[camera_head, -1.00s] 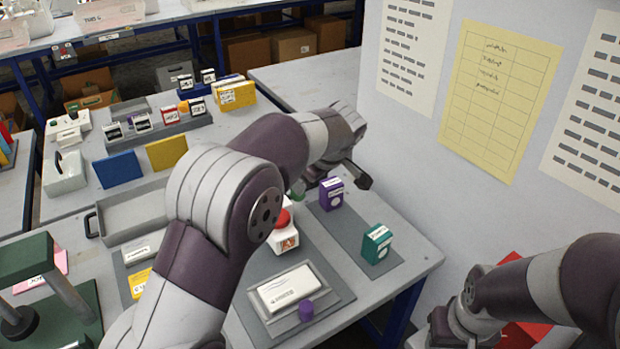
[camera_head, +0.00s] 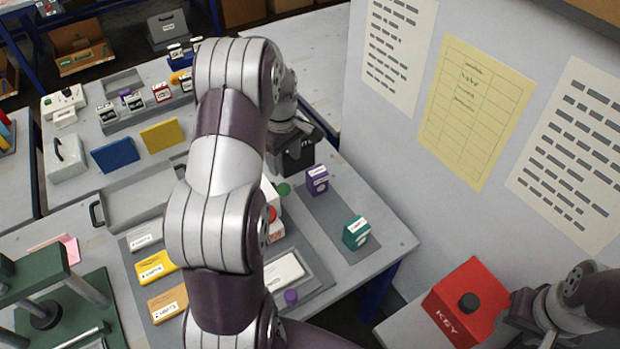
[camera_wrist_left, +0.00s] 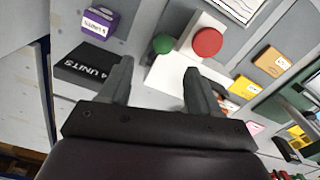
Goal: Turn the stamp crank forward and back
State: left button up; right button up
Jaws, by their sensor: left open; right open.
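A white device (camera_head: 268,194) with a red round top (camera_head: 272,213) and a green ball knob (camera_head: 284,189) stands on the table, partly hidden behind my left arm. In the left wrist view the red top (camera_wrist_left: 207,42) and green knob (camera_wrist_left: 162,44) show clearly, just beyond my fingertips. I cannot tell for sure which part is the stamp crank. My left gripper (camera_wrist_left: 157,70) is open, with nothing between its fingers, close to the white body (camera_wrist_left: 178,72). My right gripper (camera_head: 517,305) is open by the red KEY box, its fingers hard to make out.
A black "4 UNITS" box (camera_wrist_left: 88,65) lies beside my left finger. A purple box (camera_head: 317,180) and teal box (camera_head: 356,233) stand on a grey strip. The red KEY box (camera_head: 467,302) has a black knob. A wall panel (camera_head: 385,160) borders the table's right side.

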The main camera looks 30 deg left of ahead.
aim_at(284, 186)
pick_arm(q)
jog(key=f, duration=0.1)
jog(key=s+f+p, duration=0.1)
jog(key=shift+s+a+f, duration=0.1)
jog(key=shift+a+f, duration=0.1)
jog(key=shift+f, duration=0.15)
jog(key=f, duration=0.3)
jog(key=f+p, duration=0.1)
jog(key=f, duration=0.5)
jog(key=shift+w+p, duration=0.35)
jog(key=shift+s+f, duration=0.15)
jog(key=shift+f, duration=0.1)
pick_arm(e)
jog(key=r, duration=0.3)
jog(key=shift+s+a, duration=0.25)
jog(key=shift+s, duration=0.1)
jog(key=shift+w, duration=0.1)
